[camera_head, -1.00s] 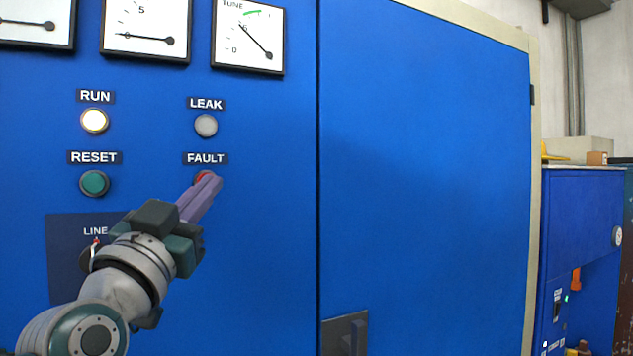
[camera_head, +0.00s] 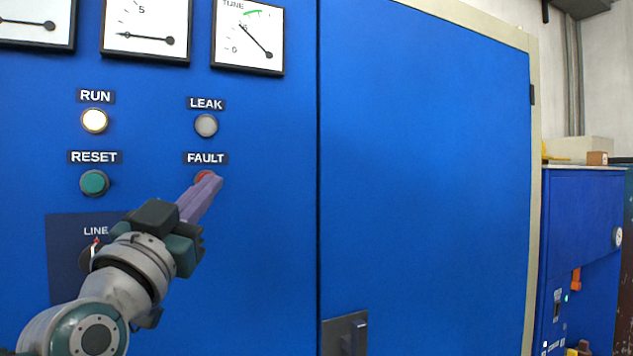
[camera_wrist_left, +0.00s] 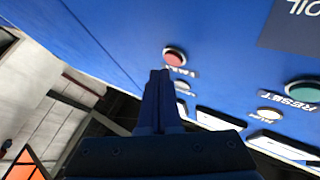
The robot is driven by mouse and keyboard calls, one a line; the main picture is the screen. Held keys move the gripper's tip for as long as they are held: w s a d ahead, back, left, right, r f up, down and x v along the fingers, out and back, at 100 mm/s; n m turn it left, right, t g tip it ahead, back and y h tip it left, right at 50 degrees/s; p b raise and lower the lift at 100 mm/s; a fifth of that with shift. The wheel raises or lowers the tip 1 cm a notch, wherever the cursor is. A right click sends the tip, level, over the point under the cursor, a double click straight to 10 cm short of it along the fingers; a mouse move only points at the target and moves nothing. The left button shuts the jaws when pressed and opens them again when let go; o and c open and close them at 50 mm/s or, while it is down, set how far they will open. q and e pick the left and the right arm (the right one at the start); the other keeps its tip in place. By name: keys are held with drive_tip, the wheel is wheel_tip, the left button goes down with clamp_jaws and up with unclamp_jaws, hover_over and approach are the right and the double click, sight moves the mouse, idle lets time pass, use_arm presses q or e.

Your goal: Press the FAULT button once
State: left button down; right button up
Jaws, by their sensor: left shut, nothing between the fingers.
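The red FAULT button (camera_head: 203,175) sits on the blue panel under its FAULT label (camera_head: 206,158). My left gripper (camera_head: 214,181) is shut and empty, its purple fingertips in front of the button and covering its lower part in the head view. In the left wrist view the red button (camera_wrist_left: 174,56) shows just beyond the tips of the shut fingers (camera_wrist_left: 160,73). I cannot tell whether the fingertips touch it. My right gripper is not in view.
The green RESET button (camera_head: 94,183), lit RUN lamp (camera_head: 95,121) and grey LEAK lamp (camera_head: 206,126) are close by. The LINE switch (camera_head: 94,247) is partly behind my left arm. A cabinet door handle (camera_head: 345,335) is at lower right; the door (camera_head: 425,180) is otherwise bare.

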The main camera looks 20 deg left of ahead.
use_arm(q)
drive_tip(key=shift+w+a, duration=0.25)
drive_tip(key=shift+a, duration=0.05)
drive_tip(key=shift+w+a+b, duration=0.25)
drive_tip(key=shift+a+b, duration=0.05)
drive_tip(key=shift+b, duration=0.05)
idle(0.7)
idle(0.3)
drive_tip(key=shift+s+d+p, duration=0.55)
drive_tip(key=shift+d+p, duration=0.05)
drive_tip(key=shift+d, duration=0.05)
drive_tip(key=shift+s+d+p, duration=1.25)
drive_tip(key=shift+s+d, duration=0.4)
drive_tip(key=shift+d, duration=0.25)
